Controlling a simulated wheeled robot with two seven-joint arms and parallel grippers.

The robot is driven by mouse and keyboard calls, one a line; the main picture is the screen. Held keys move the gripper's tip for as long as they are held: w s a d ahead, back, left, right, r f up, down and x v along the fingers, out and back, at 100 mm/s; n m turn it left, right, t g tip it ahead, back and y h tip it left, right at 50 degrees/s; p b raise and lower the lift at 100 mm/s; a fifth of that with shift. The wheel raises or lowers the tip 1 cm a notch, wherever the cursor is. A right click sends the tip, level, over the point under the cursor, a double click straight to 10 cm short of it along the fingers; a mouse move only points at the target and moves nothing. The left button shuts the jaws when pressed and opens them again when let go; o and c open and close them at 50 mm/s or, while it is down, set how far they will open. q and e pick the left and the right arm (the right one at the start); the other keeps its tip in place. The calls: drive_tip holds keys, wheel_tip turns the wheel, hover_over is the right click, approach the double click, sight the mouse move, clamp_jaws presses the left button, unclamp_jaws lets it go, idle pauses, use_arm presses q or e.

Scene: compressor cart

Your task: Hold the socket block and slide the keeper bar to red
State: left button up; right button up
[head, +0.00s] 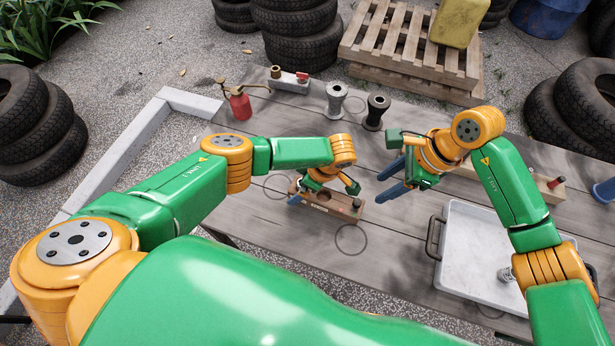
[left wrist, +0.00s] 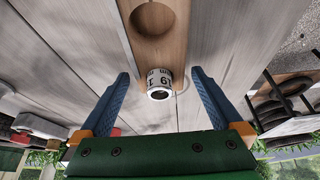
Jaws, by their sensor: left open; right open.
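A wooden block (head: 330,203) with a round recess lies mid-table; it looks like the socket block. A dark upright cylinder (head: 357,204) stands at its right end. My left gripper (head: 324,193) is open above the block and hides part of it. In the left wrist view a white-labelled cylinder (left wrist: 160,84) stands at the wooden block's end (left wrist: 157,45), between the open blue fingers and apart from them. My right gripper (head: 390,179) is open and empty, right of the block, fingers pointing left. I cannot clearly make out the keeper bar.
A grey block with a red piece (head: 290,80), a red oil can (head: 240,103) and two spools (head: 336,101) (head: 376,112) stand at the back. A white tray (head: 480,255) lies at right. Another wooden block (head: 540,186) is partly behind my right arm.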

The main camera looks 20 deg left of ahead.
use_arm(q)
drive_tip(key=shift+a+f, duration=0.15)
drive_tip(key=shift+f, duration=0.25)
drive_tip(key=shift+c, duration=0.2)
